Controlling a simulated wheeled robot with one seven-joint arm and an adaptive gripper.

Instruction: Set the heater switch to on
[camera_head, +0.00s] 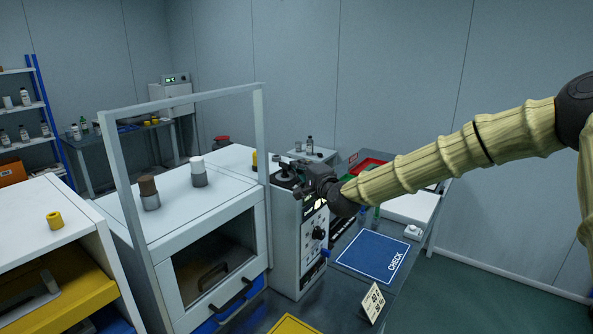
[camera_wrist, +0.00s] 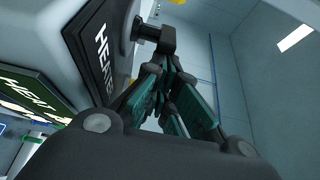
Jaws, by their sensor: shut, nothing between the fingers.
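The white panel fixture (camera_head: 285,245) stands at the centre of the head view, with dark and blue knobs on its front. My gripper (camera_head: 303,187) is at the upper part of that front and hides some of it. The lever's set position is unclear.
A green-lit display (camera_wrist: 35,100) shows beside the label.

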